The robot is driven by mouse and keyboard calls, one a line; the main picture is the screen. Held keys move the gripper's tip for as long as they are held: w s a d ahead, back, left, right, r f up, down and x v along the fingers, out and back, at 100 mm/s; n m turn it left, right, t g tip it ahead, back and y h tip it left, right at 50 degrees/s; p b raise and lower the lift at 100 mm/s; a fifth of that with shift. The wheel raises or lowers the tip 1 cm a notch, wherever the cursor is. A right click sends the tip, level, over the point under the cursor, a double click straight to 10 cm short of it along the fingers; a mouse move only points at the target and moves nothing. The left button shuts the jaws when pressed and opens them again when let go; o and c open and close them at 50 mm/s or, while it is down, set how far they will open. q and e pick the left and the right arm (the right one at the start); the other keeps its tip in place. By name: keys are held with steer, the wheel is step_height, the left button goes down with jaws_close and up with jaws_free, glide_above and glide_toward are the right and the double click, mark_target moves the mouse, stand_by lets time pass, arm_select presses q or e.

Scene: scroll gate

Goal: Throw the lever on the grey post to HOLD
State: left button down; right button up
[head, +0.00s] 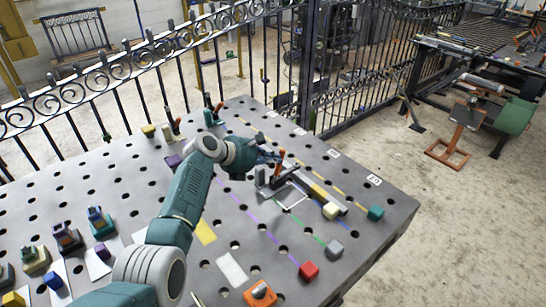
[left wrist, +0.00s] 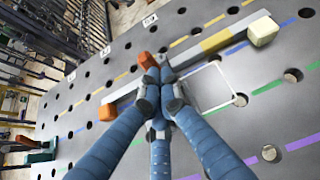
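A lever with an orange handle (head: 281,156) stands on a small dark grey fixture near the table's middle right. In the left wrist view, the orange handle (left wrist: 145,59) shows just beyond my fingertips, and a second orange piece (left wrist: 107,112) is left of them. My left gripper (head: 266,155) reaches in beside the handle. In the left wrist view, the blue fingers of my left gripper (left wrist: 155,75) are drawn together at the tips, close to the handle; I cannot tell if they touch it. No HOLD wording is readable. My right gripper is not in view.
A long grey bar with a pale yellow block (head: 331,210) lies beside the lever. Red (head: 308,271), grey (head: 334,249) and teal (head: 375,212) cubes sit at the ends of coloured lines. Several other fixtures stand at left.

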arm_select(q)
steer(key=shift+s, duration=0.1)
steer(key=v, duration=1.2)
steer(key=shift+f, duration=0.1)
